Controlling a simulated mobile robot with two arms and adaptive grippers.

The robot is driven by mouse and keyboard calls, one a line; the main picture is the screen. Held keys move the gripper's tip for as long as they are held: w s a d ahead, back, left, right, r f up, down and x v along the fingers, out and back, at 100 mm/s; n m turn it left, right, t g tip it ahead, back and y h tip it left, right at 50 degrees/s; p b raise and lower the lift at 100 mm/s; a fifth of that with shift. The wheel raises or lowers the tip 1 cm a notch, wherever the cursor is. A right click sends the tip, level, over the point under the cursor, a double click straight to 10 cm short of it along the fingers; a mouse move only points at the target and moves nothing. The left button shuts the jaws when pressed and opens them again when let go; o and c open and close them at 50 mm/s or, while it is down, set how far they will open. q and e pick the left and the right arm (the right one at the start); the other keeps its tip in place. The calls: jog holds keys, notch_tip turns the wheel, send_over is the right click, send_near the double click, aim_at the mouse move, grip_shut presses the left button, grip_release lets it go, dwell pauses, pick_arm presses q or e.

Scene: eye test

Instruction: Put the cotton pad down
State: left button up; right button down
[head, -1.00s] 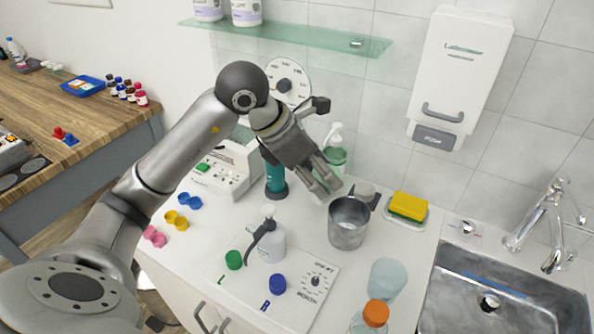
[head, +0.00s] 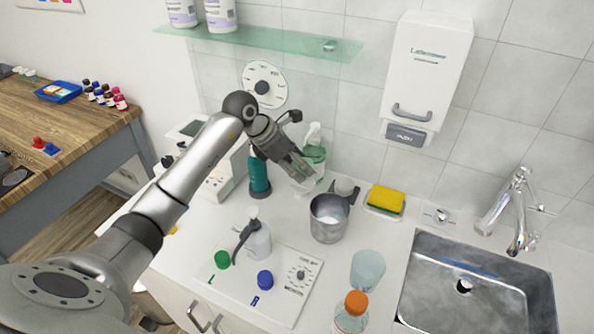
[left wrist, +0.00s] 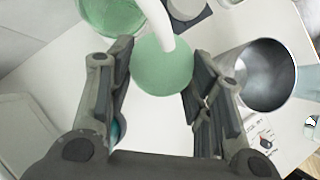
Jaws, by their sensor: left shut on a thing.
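A pale green round pad (left wrist: 162,65), which I take for the cotton pad, sits between the fingers of my left gripper (left wrist: 160,75) in the left wrist view. The gripper is shut on it. A white curved spout crosses in front of the pad's upper edge; I cannot tell whether they touch. In the head view my left gripper (head: 302,174) is above the white counter (head: 290,215), in front of the green pump bottle (head: 314,160) and up and left of the steel jug (head: 328,218). The pad is too small to make out there. My right gripper is not in view.
A teal-bodied device (head: 259,175) stands left of the gripper. A white pump bottle (head: 257,240), a green cap (head: 222,259) and a blue cap (head: 265,280) are nearer. A yellow sponge (head: 386,199), a glass (head: 367,270) and a steel sink (head: 430,275) are to the right.

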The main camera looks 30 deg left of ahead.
aim_at(297, 184)
pick_arm(q)
notch_tip(297, 184, down, 3)
jog(key=shift+w+f+p, duration=0.15)
jog(key=shift+f+p, duration=0.05)
jog(key=shift+p, duration=0.6)
jog(key=shift+f, duration=0.1)
jog(key=shift+a+f+b, duration=0.1)
jog(key=shift+f+b, duration=0.2)
jog(key=shift+b, duration=0.15)
jog(key=o, duration=0.9)
